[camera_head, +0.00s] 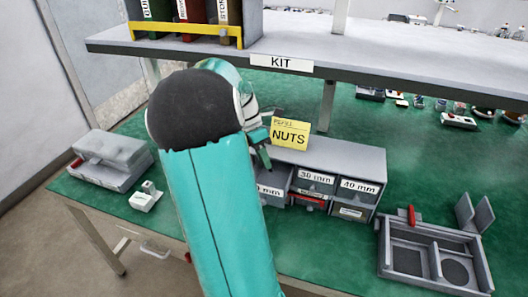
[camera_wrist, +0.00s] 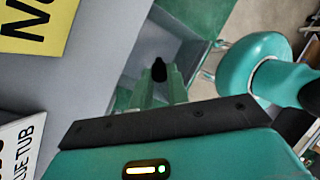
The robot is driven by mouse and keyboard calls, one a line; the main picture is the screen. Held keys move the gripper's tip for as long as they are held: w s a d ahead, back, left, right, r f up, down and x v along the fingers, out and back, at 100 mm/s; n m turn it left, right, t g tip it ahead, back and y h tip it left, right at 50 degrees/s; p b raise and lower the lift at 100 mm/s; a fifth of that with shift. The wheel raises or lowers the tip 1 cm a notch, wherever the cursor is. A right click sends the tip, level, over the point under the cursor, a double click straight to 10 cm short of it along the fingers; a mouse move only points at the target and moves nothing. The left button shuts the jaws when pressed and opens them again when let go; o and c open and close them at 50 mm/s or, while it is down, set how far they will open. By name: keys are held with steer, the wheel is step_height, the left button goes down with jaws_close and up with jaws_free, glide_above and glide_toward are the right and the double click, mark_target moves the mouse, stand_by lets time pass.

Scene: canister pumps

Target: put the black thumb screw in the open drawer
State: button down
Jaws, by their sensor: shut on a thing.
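The black thumb screw (camera_wrist: 159,69) is between the tips of my gripper (camera_wrist: 160,84) in the wrist view, and the fingers are shut on it. The open drawer (camera_wrist: 190,50) is a grey box whose inside shows just beyond the fingertips. In the head view my gripper (camera_head: 264,160) is at the left end of the grey drawer cabinet, above the pulled-out upper left drawer (camera_head: 272,187). Its label is partly hidden by my arm and ends in "mm". The screw cannot be made out in the head view. I cannot tell how high it is above the drawer floor.
A yellow NUTS card (camera_head: 290,134) stands at the cabinet (camera_head: 335,155). The other drawers read 30 mm and 40 mm. A KIT shelf (camera_head: 400,68) hangs above. A grey tray (camera_head: 432,262) lies right, and a grey case (camera_head: 110,158) left. Green bench is clear between cabinet and tray.

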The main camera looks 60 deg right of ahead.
steer(key=shift+f, duration=0.45)
steer(key=c, duration=1.3)
jaws_free()
steer(key=v, duration=1.3)
steer(key=shift+w+d+r, duration=0.1)
steer(key=shift+w+r, duration=0.05)
steer(key=shift+r, duration=0.2)
